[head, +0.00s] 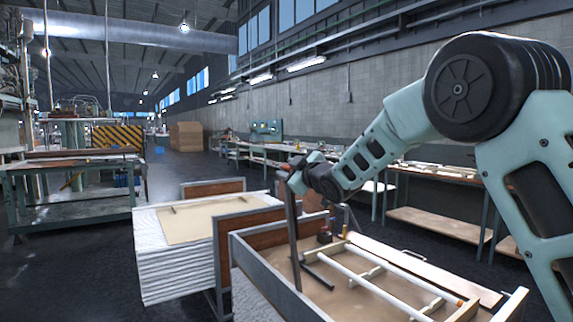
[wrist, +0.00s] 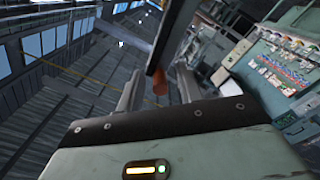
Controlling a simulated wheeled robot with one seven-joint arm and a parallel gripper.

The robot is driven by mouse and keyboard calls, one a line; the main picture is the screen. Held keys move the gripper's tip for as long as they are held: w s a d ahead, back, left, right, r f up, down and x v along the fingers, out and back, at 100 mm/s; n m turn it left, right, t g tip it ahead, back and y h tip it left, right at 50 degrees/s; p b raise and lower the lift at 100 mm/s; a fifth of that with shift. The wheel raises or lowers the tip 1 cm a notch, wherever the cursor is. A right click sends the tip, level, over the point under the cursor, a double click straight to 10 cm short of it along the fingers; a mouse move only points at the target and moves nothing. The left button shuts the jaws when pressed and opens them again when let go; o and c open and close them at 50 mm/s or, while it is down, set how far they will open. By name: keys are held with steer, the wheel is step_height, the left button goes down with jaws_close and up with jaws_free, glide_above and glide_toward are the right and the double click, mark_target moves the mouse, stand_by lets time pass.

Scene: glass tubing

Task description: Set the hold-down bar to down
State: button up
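The hold-down bar (head: 294,240) is a long dark flat bar. In the head view it stands nearly upright from the left side of a wooden-floored tray, its top end by my gripper (head: 292,172). In the wrist view the bar (wrist: 166,35) comes down from the top edge, and an orange grip (wrist: 160,82) shows at its end. The two grey fingers of my gripper (wrist: 158,88) stand apart on either side of the orange grip, with a gap visible at the left.
Long workbenches (head: 440,225) run along the wall. The aisle floor at left is open.

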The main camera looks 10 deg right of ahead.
steer(key=shift+w+a, duration=0.2)
steer(key=shift+w, duration=0.45)
